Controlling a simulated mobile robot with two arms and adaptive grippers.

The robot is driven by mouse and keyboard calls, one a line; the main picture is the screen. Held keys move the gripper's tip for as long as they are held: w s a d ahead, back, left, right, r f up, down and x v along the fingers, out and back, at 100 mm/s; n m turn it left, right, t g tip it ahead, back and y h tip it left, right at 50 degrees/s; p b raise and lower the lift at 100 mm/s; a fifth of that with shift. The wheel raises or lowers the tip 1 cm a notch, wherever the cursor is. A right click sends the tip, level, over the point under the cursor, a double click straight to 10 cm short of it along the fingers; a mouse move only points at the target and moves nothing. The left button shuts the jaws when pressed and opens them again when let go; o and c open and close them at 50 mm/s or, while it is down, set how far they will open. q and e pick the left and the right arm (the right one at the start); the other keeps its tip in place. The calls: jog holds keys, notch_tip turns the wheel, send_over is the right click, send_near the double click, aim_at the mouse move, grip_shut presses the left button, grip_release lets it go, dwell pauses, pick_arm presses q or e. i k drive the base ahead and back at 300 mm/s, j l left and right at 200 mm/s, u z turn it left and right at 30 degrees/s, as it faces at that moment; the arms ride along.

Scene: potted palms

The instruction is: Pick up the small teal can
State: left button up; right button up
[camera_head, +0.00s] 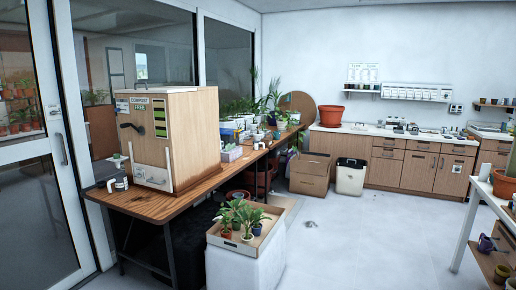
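I cannot make out the small teal can with certainty. A small bluish-teal item (277,134) stands among pots on the long wooden table (150,205), but it is too small to tell what it is. A purple-grey watering can (486,243) sits on a lower shelf at the right edge. Neither of my grippers shows in this view.
A wooden compost box (195,135) stands on the table. A tray of potted plants (270,232) rests on a white block (235,268) in front. The floor (370,240) at centre right is mostly clear.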

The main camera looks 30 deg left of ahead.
aim_at(276, 134)
jog(key=i+u, duration=0.1)
jog(key=i, duration=5.1)
jog(key=i+j+u, duration=0.15)
jog(key=i+u, duration=0.3)
jog(key=i, duration=0.15)
jog(key=i+l+u, duration=0.1)
jog(key=i+u, duration=0.3)
jog(key=i, duration=0.2)
jog(key=i+l+u, duration=0.3)
jog(key=i+u, duration=0.15)
jog(key=i, duration=0.15)
